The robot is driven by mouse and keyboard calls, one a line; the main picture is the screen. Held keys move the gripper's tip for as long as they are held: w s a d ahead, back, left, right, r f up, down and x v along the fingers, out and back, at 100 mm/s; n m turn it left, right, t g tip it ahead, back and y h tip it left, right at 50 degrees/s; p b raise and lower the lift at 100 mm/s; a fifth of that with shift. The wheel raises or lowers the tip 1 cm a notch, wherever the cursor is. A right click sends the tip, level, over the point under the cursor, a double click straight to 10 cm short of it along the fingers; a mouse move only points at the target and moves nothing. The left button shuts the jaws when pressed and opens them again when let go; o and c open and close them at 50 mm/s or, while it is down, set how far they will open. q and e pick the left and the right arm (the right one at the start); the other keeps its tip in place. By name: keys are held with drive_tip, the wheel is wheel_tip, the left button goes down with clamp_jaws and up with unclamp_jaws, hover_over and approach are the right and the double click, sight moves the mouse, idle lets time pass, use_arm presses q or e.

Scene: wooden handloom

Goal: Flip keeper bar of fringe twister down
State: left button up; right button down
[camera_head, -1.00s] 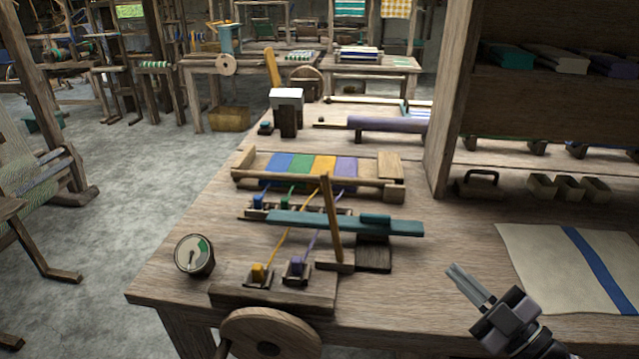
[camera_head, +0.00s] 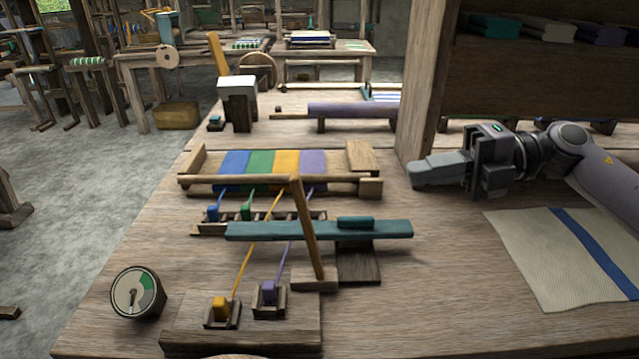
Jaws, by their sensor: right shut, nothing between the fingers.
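The fringe twister stands on the wooden table. Its striped cloth (camera_head: 270,165) has blue, green, yellow and purple bands, held by wooden bars. An upright wooden bar (camera_head: 306,228), which looks like the keeper bar, rises from a small block and leans slightly left. A teal bar (camera_head: 375,229) with a raised grip lies across behind it. Yellow and purple yarns run to a yellow clip (camera_head: 220,308) and a purple clip (camera_head: 268,293) at the front. My right gripper (camera_head: 425,172) is shut and empty, right of the cloth frame and apart from the upright bar. My left gripper is not in view.
A round dial (camera_head: 137,292) stands at the table's left front. A cloth with a blue stripe (camera_head: 565,255) lies at right. A shelf post (camera_head: 425,80) rises behind my right gripper. A purple roll (camera_head: 350,109) lies further back. Bare table lies right of the teal bar.

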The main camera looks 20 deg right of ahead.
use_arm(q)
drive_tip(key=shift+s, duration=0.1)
use_arm(e)
drive_tip(key=p, duration=0.3)
approach(303, 191)
drive_tip(key=x, duration=0.6)
drive_tip(key=shift+w, duration=0.1)
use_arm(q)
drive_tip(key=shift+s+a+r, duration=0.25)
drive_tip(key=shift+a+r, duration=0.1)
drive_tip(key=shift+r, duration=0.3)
use_arm(e)
drive_tip(key=shift+w+a+f, duration=0.1)
drive_tip(key=shift+a+f, duration=0.1)
drive_tip(key=shift+a, duration=0.2)
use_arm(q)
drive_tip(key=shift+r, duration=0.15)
